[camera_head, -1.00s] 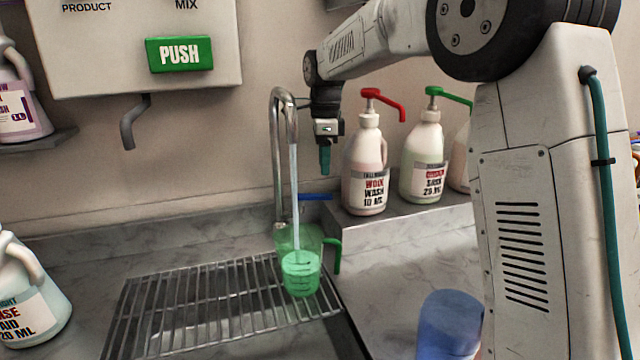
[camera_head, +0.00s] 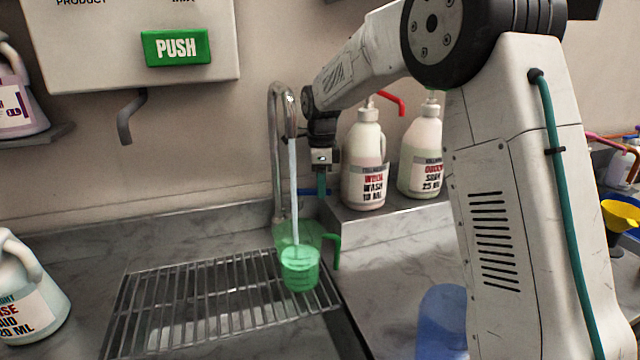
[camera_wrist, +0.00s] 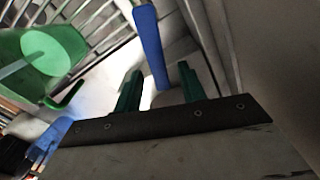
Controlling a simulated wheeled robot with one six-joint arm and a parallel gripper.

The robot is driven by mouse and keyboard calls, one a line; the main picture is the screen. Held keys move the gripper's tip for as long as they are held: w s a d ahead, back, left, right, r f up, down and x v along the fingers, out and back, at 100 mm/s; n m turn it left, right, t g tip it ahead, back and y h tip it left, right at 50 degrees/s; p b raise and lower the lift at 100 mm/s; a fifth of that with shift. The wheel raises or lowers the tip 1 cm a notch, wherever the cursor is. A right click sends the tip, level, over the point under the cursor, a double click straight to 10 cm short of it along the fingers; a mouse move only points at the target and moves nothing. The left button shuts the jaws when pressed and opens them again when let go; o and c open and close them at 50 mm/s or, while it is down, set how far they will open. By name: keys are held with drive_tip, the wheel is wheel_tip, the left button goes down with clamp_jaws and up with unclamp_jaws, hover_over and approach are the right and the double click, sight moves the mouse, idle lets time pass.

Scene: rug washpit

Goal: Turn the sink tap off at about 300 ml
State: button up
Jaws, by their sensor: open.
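The metal sink tap (camera_head: 275,150) is running; a pale stream (camera_head: 293,190) falls into a green see-through jug (camera_head: 284,234) on the drain grate. The jug has graduation marks too small to read; its liquid stands well below the rim. The tap's blue lever (camera_head: 307,192) sticks out to the right. My gripper (camera_head: 321,184) is beside the lever's outer end, pointing down. In the wrist view my green fingers are apart, and the blue lever (camera_wrist: 150,45) ends between the fingertips. I cannot tell whether they touch it. The jug (camera_wrist: 72,42) shows at upper left there.
The jug stands on a metal grate (camera_head: 160,300). Pump bottles (camera_head: 366,165) stand on a ledge right of my gripper. A blue container (camera_head: 442,318) sits at front right. A dispenser with a green PUSH button (camera_head: 176,47) hangs on the wall at left.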

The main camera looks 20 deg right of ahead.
clamp_jaws()
drive_tip(key=shift+w+n, duration=0.65)
drive_tip(key=shift+n, duration=0.65)
unclamp_jaws()
wheel_tip(320, 180, up, 8)
drive_tip(key=shift+f, duration=0.1)
